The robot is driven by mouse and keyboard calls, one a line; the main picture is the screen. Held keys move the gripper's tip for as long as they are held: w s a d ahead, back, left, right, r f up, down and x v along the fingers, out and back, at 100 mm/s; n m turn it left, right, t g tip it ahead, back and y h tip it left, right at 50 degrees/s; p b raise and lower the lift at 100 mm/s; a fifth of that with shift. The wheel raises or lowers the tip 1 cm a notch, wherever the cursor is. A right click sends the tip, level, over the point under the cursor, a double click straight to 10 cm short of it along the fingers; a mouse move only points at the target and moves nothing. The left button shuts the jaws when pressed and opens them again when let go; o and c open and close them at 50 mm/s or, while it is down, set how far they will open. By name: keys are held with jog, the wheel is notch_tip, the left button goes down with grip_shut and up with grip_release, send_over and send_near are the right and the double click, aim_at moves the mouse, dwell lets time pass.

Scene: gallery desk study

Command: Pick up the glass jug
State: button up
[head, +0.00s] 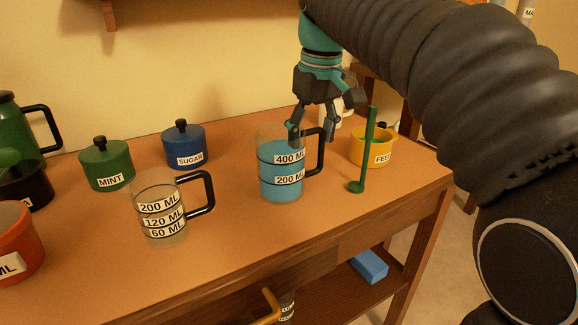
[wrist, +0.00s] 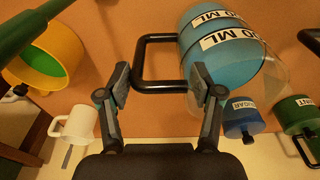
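A clear glass jug (head: 281,165) holding blue liquid, with 400 ML and 200 ML labels and a black handle (head: 319,150), stands upright on the desk. A second glass jug (head: 160,205), labelled 200, 120 and 60 ML, looks empty and stands front left.
A green mint pot (head: 107,166), blue sugar pot (head: 184,147) and yellow pot (head: 372,150) stand on the desk (head: 250,235). A thin green upright stick (head: 364,150) is close right of the jug. A white mug (wrist: 76,124) is behind. The desk's front middle is clear.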

grip_shut()
jog(key=shift+r, duration=0.1)
jog(key=shift+r, duration=0.25)
notch_tip(320, 180, up, 4)
jog(key=shift+w+f+p, duration=0.1)
jog(key=shift+p, duration=0.65)
jog(key=s+d+r, duration=0.6)
jog(key=s, duration=0.4)
jog(key=shift+d+r, duration=0.25)
jog(key=shift+r, duration=0.05)
jog(key=shift+w, duration=0.1)
